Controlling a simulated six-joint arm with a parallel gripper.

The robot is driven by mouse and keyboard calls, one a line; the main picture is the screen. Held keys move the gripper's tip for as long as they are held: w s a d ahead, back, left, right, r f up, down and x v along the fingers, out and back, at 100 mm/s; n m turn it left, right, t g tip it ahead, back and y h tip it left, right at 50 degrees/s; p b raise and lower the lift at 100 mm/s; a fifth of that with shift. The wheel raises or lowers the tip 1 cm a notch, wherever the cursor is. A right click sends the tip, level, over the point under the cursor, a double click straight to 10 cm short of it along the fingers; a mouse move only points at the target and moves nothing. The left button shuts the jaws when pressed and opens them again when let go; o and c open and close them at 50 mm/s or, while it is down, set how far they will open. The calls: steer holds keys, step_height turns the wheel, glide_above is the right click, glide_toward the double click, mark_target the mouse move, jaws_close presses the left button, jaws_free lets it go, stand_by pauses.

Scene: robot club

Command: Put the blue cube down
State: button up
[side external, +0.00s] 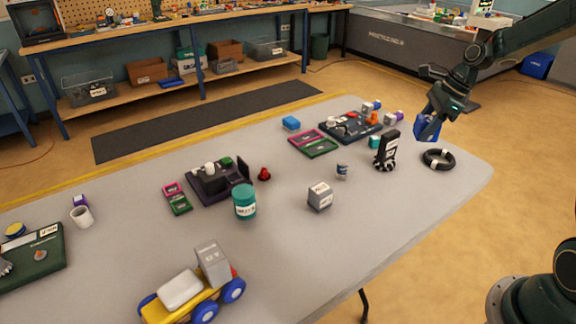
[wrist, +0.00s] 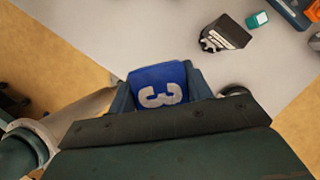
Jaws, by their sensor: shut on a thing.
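The blue cube (side external: 428,127) is held in my gripper (side external: 428,117), above the right end of the grey table. In the wrist view the blue cube (wrist: 158,86) shows a pale figure like a 3 on its face, and the jaws of my gripper (wrist: 160,95) press on its two sides. The cube is tilted in the side view and looks clear of the table top. Its underside is hidden in the wrist view.
The grey table (side external: 300,260) has free room at its front middle. A black ring (side external: 438,160) lies near the right edge, below the cube. A black labelled object (side external: 386,150) stands to its left, with a teal block (side external: 374,142) and a small tin (side external: 342,171) beyond.

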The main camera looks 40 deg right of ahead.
steer(key=shift+s+d, duration=0.25)
steer(key=shift+d, duration=0.5)
glide_above(403, 193)
steer(key=d, duration=0.1)
steer(key=f, duration=1)
steer(key=s+f, duration=0.1)
steer(key=f, duration=0.4)
steer(key=shift+f, duration=0.35)
steer(key=shift+f, duration=2.15)
steer(key=shift+f, duration=0.1)
steer(key=o, duration=1)
steer(key=shift+c, duration=0.2)
